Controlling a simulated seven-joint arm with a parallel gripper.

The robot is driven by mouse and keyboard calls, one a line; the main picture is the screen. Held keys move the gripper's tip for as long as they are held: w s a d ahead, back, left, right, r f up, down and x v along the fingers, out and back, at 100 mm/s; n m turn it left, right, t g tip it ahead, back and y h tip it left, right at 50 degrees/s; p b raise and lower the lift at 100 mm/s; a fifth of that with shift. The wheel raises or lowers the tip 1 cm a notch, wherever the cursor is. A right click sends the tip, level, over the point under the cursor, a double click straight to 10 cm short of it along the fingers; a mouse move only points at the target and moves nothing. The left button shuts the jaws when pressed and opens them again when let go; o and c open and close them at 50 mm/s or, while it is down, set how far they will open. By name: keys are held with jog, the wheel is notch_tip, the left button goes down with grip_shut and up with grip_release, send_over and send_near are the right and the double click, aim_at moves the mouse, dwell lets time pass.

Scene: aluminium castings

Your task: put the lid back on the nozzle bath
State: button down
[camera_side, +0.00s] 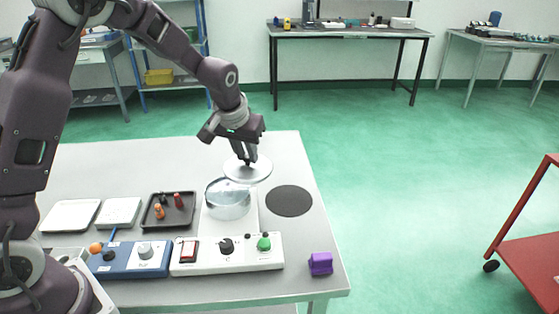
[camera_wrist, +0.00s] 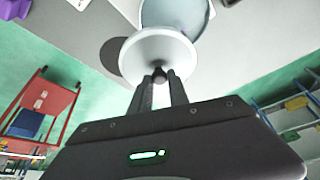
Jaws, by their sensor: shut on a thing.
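The lid (camera_side: 262,172) is a pale round disc with a dark knob. My gripper (camera_side: 247,163) is shut on the lid's knob and holds the lid above and a little behind the nozzle bath. The nozzle bath (camera_side: 228,205) is a round, clear-walled vessel on a white base, and its top is mostly uncovered. In the wrist view the lid (camera_wrist: 150,52) is in front of my fingertips (camera_wrist: 160,78) and hides part of the bath (camera_wrist: 180,12). The exact gap between lid and bath is hard to tell.
A dark round mat (camera_side: 289,201) lies right of the bath. A control panel (camera_side: 228,254) with knobs stands in front, beside a blue device (camera_side: 130,260). A black tray (camera_side: 168,211) with small parts is to the left. A purple block (camera_side: 320,264) sits near the front right corner.

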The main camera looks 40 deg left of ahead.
aim_at(227, 167)
jog(key=s+a, duration=0.1)
jog(key=s+a+n, duration=0.1)
jog(key=s, duration=0.1)
jog(key=s+a+r+n, duration=0.1)
jog(key=s, duration=0.1)
jog(key=shift+s, duration=0.1)
jog(key=shift+f, duration=3.1)
jog(key=shift+f, duration=0.15)
jog(key=c, duration=1.2)
grip_release()
jog(key=shift+o, duration=0.6)
jog(key=o, duration=0.4)
